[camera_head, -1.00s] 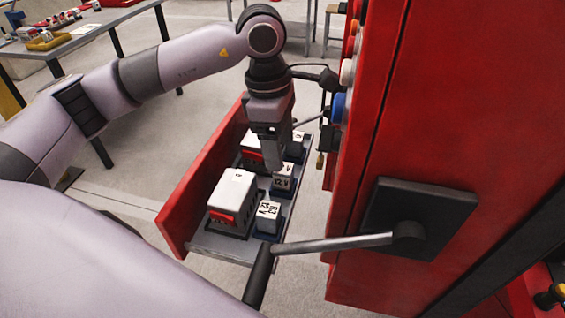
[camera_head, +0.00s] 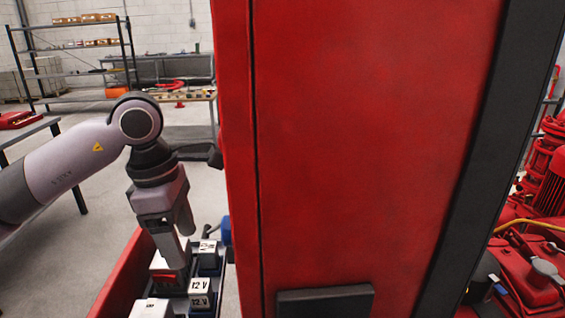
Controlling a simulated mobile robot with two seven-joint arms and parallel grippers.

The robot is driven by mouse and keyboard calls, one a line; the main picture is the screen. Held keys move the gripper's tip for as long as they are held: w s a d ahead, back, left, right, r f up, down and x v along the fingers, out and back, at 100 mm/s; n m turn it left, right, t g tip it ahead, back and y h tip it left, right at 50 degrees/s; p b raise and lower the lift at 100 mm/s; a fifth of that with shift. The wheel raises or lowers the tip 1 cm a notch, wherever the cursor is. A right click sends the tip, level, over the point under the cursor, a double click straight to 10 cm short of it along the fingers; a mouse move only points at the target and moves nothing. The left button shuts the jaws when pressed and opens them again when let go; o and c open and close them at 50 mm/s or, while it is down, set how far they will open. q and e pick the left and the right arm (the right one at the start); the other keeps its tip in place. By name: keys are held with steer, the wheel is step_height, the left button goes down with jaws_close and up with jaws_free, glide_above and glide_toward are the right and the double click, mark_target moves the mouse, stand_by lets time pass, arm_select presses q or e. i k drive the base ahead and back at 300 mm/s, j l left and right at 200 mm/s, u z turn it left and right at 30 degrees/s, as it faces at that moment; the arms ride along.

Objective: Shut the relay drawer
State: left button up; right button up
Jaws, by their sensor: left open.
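The relay drawer (camera_head: 121,281) stands pulled out of the red cabinet at the lower left, and the frame's bottom edge cuts it off. Its red front panel is on the left. Inside are white relays, among them a larger one with a red part (camera_head: 168,270) and smaller ones marked 12 V (camera_head: 201,286). My left gripper (camera_head: 178,246) points down over the open drawer, among the relays in the picture. Its fingers are apart with nothing seen between them. I cannot tell whether it touches a relay. My right gripper is not in view.
The tall red cabinet (camera_head: 360,140) fills the middle, with a dark plate (camera_head: 325,301) low on its side. Red pump machinery (camera_head: 535,260) stands at the right. Shelving (camera_head: 75,45) and a workbench stand far back left. Grey floor between is mostly clear.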

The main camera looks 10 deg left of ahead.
mark_target(129, 280)
steer(key=k, duration=1)
